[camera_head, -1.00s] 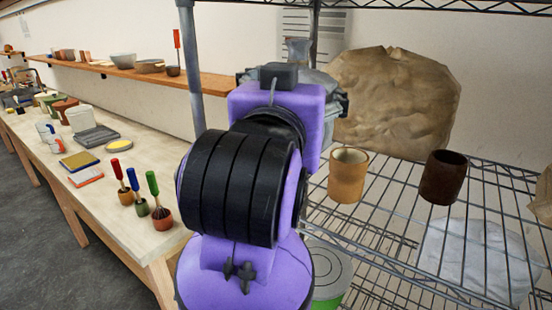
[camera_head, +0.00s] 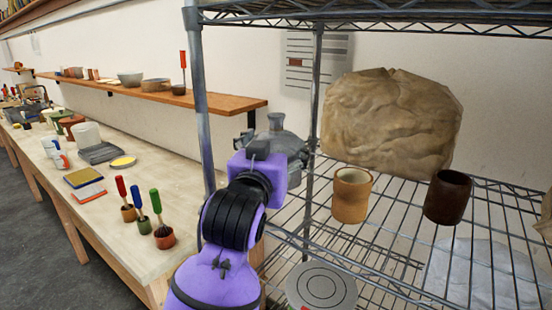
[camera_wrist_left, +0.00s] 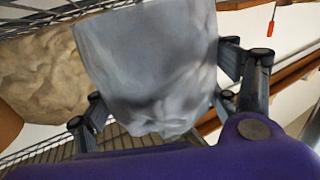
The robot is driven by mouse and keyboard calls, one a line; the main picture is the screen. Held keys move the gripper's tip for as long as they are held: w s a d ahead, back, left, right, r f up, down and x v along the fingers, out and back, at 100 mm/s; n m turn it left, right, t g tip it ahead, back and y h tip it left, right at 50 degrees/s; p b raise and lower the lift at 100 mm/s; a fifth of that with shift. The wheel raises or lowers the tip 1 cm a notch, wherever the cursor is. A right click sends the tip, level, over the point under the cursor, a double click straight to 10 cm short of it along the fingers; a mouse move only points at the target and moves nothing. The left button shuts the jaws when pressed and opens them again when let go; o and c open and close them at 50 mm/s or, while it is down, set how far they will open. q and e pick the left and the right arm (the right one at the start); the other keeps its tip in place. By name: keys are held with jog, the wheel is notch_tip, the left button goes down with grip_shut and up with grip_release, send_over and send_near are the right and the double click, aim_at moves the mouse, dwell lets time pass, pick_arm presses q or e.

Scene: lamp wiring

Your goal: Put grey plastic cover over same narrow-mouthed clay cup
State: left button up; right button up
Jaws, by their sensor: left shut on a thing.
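The grey plastic cover (camera_wrist_left: 150,65) is a crumpled, bag-like piece that fills the middle of the left wrist view. My left gripper (camera_wrist_left: 168,95) is shut on it, with fingers at both sides. In the head view the cover (camera_head: 282,140) shows partly behind the purple wrist of my left gripper (camera_head: 262,158), at the shelf's left post. Two clay cups stand upright and uncovered on the wire shelf, right of the gripper: a tan cup (camera_head: 352,196) and a dark brown cup (camera_head: 447,198). I cannot tell surely which has the narrower mouth. My right gripper is out of view.
A large beige wrapped lump (camera_head: 392,120) stands behind the cups. White sheeting (camera_head: 485,275) lies below the shelf wires at right. A shelf post (camera_head: 197,110) and upper rack (camera_head: 400,14) bound the space. A workbench (camera_head: 120,200) runs left.

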pick_arm(q)
jog(key=shift+s+f, duration=0.1)
jog(key=shift+f, duration=0.75)
jog(key=shift+f, duration=0.2)
jog(key=o, duration=1.1)
jog(key=shift+o, duration=0.2)
jog(key=shift+r, duration=0.15)
